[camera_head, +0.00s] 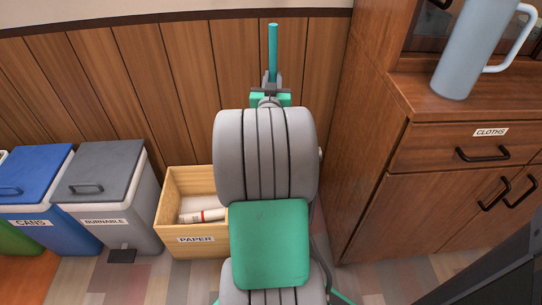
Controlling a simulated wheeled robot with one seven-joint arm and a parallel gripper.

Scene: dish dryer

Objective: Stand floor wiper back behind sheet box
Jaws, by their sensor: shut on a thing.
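The teal pole of the floor wiper (273,45) stands about upright in front of the wood-panelled wall. My gripper (272,80) is shut on the pole, at the far end of my grey and green arm. The wiper's lower part and head are hidden behind my arm. I cannot make out a sheet box; the floor right behind my arm is hidden. An open wooden box labelled PAPER (192,251) stands to the left of my arm, with rolled items inside.
A grey BURNABLE bin (105,205) and a blue CANS bin (35,195) stand left of the paper box. A wooden cabinet (400,200) with a CLOTHS drawer bounds the right side. A pale blue jug (470,55) is on it. A narrow floor gap lies between arm and cabinet.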

